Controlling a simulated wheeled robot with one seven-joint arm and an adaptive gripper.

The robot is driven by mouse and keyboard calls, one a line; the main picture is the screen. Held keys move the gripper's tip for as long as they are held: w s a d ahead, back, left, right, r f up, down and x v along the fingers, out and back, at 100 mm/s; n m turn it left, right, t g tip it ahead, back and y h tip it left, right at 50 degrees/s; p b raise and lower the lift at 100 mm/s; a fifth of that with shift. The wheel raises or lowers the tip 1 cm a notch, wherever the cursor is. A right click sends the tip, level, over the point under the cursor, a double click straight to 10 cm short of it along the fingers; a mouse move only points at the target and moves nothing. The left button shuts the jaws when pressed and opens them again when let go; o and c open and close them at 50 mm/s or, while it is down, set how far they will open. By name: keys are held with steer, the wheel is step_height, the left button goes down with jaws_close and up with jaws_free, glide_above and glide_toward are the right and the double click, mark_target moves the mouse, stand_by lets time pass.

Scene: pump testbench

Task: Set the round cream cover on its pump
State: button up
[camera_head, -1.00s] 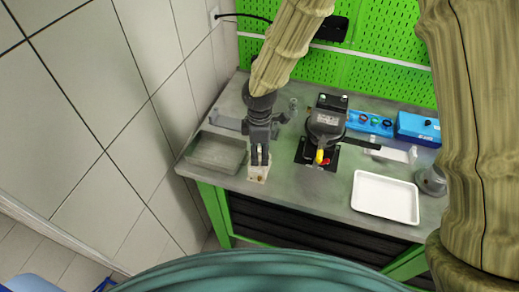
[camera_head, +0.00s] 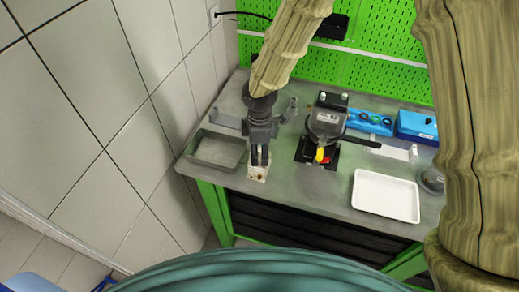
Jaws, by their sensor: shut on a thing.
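My gripper (camera_head: 260,158) points down near the front edge of the bench, left of the middle. It is shut on a small cream piece (camera_head: 258,174) with dark spots, which shows below the fingertips. The piece looks blocky from here, and its round outline cannot be made out. Whether it touches the bench is unclear. A dark pump unit (camera_head: 325,122) with yellow and red parts stands on a black base to the right of my gripper. No other pump can be told clearly; my gripper and arm hide part of the bench behind them.
A grey open tray (camera_head: 217,150) lies left of my gripper. A white tray (camera_head: 386,196) lies at the right front. Blue boxes (camera_head: 417,127) stand at the back right. A round grey part (camera_head: 431,180) is partly hidden by my arm. A green pegboard (camera_head: 385,80) rises behind.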

steer(key=shift+f, duration=0.25)
steer(key=o, duration=1.2)
steer(key=shift+c, duration=0.2)
